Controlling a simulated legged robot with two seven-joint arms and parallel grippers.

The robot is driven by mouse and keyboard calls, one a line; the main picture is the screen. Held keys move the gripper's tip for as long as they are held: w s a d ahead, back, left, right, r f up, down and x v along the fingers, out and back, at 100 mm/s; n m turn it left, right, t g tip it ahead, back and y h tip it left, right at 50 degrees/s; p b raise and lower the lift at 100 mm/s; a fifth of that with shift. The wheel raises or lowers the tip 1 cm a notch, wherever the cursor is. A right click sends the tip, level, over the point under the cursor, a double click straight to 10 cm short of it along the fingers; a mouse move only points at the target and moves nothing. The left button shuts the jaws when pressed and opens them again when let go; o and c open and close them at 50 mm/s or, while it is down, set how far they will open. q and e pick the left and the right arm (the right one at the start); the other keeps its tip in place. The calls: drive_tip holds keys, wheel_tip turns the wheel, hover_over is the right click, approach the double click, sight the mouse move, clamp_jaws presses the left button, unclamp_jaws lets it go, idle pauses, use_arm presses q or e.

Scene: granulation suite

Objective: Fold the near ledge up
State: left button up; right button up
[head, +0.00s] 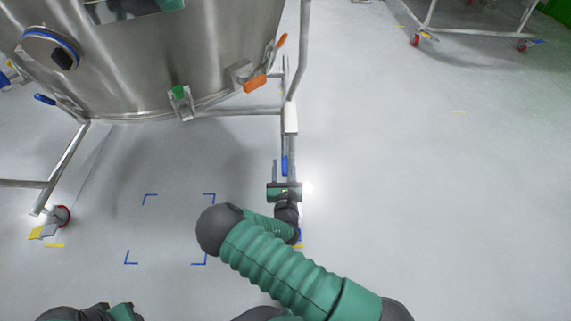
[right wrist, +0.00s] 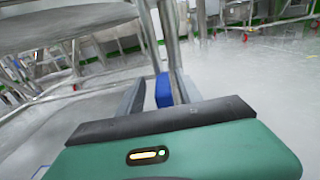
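My right gripper (head: 284,172) reaches forward to the lower right leg of the steel vessel's frame (head: 291,150). In the right wrist view my right gripper (right wrist: 160,94) has its two fingers apart. A small blue piece (right wrist: 163,90) shows between or just beyond the fingers; I cannot tell whether they touch it. The blue piece also shows in the head view (head: 285,164), beside the frame leg. It may be the near ledge, but its hinge is not visible. Part of my left gripper (head: 122,312) shows at the bottom left edge, its fingers not clear.
The large steel vessel (head: 150,65) stands ahead, with orange handles (head: 255,84) low on its right side. A caster (head: 61,215) stands at left. Blue corner marks (head: 150,197) lie on the floor. A wheeled frame (head: 470,33) is far right; the floor between is clear.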

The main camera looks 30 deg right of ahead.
drive_tip(key=shift+d+f, duration=0.1)
drive_tip(key=shift+d, duration=0.15)
clamp_jaws()
idle(1.0)
